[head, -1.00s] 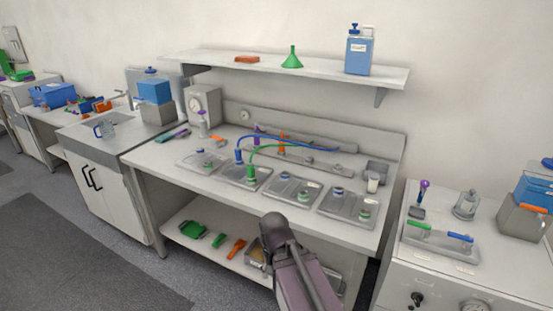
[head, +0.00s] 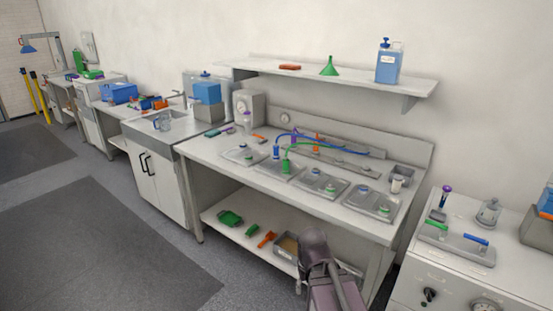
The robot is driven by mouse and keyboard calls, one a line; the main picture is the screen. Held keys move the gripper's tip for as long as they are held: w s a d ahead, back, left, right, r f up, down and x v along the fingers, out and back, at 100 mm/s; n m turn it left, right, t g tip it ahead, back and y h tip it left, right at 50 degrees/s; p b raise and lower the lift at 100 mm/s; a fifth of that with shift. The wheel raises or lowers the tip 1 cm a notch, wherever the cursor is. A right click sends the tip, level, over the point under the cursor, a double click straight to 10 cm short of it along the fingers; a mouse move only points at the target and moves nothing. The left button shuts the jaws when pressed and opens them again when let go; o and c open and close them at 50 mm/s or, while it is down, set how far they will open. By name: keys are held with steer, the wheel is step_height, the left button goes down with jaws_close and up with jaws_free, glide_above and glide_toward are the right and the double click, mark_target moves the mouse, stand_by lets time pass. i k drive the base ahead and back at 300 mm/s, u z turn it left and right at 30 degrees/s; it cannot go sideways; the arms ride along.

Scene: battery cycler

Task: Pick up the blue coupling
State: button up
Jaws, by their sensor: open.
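The blue coupling (head: 276,152) stands upright at the end of a blue hose (head: 300,135), at the second tray (head: 292,173) from the left on the workbench. A green coupling (head: 285,166) on a green hose stands close to its right. The blue hose arcs right towards the grey rail at the back of the bench. Part of my arm shows at the bottom, in front of the bench's lower shelf. My gripper's fingers are not visible, and nothing of mine is near the coupling.
Several shallow trays with small fittings line the workbench (head: 225,158). A wall shelf (head: 350,80) hangs above, holding a blue jug (head: 388,65) and a green funnel (head: 329,67). A sink counter is left, a grey cabinet (head: 450,262) right. Open floor (head: 120,235) lies at left.

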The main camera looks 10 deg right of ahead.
mark_target(275, 147)
steer(key=k, duration=0.7)
steer(key=u, duration=0.45)
steer(key=i, duration=1.8)
steer(key=z, duration=0.4)
steer(key=i, duration=0.5)
steer(key=z, duration=0.3)
